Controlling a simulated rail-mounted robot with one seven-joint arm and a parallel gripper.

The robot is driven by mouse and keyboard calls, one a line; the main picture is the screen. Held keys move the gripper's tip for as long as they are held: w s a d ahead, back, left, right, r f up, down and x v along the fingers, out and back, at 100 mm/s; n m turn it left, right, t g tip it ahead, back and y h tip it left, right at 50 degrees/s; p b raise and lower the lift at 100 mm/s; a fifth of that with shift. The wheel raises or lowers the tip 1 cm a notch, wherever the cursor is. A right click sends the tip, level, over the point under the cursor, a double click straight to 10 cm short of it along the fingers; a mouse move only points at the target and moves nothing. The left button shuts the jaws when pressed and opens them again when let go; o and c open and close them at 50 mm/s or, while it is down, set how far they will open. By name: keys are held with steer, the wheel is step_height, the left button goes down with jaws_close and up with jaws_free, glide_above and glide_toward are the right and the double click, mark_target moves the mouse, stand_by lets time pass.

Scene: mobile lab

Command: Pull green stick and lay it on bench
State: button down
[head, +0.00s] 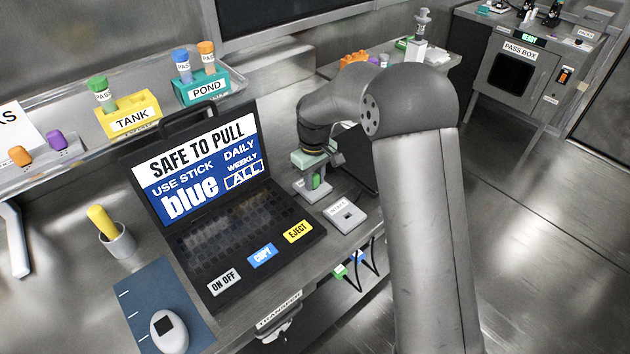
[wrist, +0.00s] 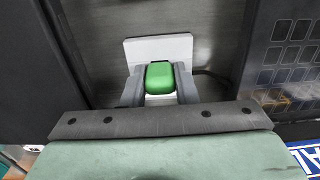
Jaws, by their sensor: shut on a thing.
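My gripper (head: 316,186) is shut on the green stick (head: 317,181), beside the right side of the laptop (head: 240,215). In the wrist view the green stick (wrist: 160,76) sits between my two grey fingers (wrist: 159,88), with a flat white piece (wrist: 158,48) around and behind it. The fingers hide the stick's sides, and I cannot tell whether its lower end is still seated in the white piece. The laptop screen reads "SAFE TO PULL", "USE STICK blue", with DAILY, WEEKLY and a boxed ALL. The metal bench (head: 262,303) runs under the laptop.
A small white labelled block (head: 345,214) stands just right of my gripper, near the bench edge. A yellow stick (head: 101,220) stands in a grey cup (head: 117,241) at left, behind a blue mat (head: 150,290) with a white mouse (head: 168,332). TANK (head: 128,116) and POND (head: 205,88) racks stand on the shelf.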

mark_target(314, 175)
steer(key=shift+r+p, duration=1.7)
steer(key=shift+r, duration=1.2)
